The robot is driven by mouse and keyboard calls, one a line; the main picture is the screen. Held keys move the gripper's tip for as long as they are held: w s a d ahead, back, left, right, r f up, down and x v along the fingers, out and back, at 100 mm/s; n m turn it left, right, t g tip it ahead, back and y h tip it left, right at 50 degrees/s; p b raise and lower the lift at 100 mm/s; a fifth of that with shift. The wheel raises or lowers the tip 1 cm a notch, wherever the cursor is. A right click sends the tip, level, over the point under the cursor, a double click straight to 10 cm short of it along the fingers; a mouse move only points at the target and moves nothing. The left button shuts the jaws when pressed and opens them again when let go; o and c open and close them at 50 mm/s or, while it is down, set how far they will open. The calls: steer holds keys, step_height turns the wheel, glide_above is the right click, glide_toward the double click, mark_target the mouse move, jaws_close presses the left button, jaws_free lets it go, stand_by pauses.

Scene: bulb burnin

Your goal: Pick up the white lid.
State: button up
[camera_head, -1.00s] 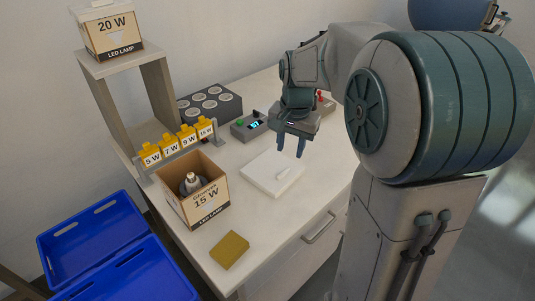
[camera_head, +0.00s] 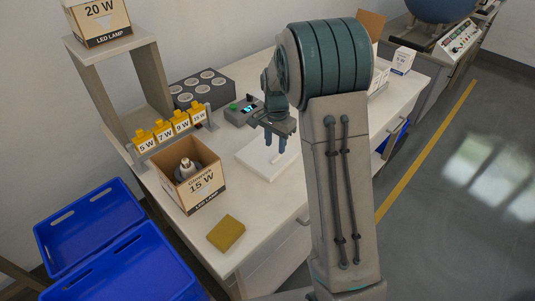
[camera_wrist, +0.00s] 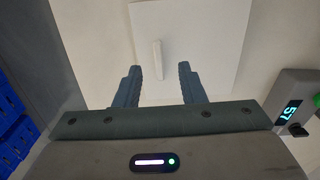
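The white lid (camera_head: 262,160) is a flat square plate with a raised bar handle, lying on the white table. In the wrist view the lid (camera_wrist: 212,40) fills the upper middle, and its handle (camera_wrist: 158,58) stands ahead of and between my fingertips. My gripper (camera_head: 275,150) hangs over the lid with its fingers pointing down. In the wrist view my gripper (camera_wrist: 158,72) is open, with nothing between the fingers. My arm hides the lid's right part in the head view.
An open "15 W" carton (camera_head: 205,190) holding a bulb stands left of the lid. A yellow-brown pad (camera_head: 226,233) lies in front. Behind are a small display box (camera_head: 240,114), a dark socket block (camera_head: 203,88) and a rack of yellow-tagged holders (camera_head: 166,134). Blue crates (camera_head: 92,222) stand left.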

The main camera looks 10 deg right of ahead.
mark_target(275, 158)
steer(key=shift+s+f+p, duration=0.15)
steer(key=shift+f+p, duration=0.2)
steer(key=shift+f, duration=2.35)
jaws_close()
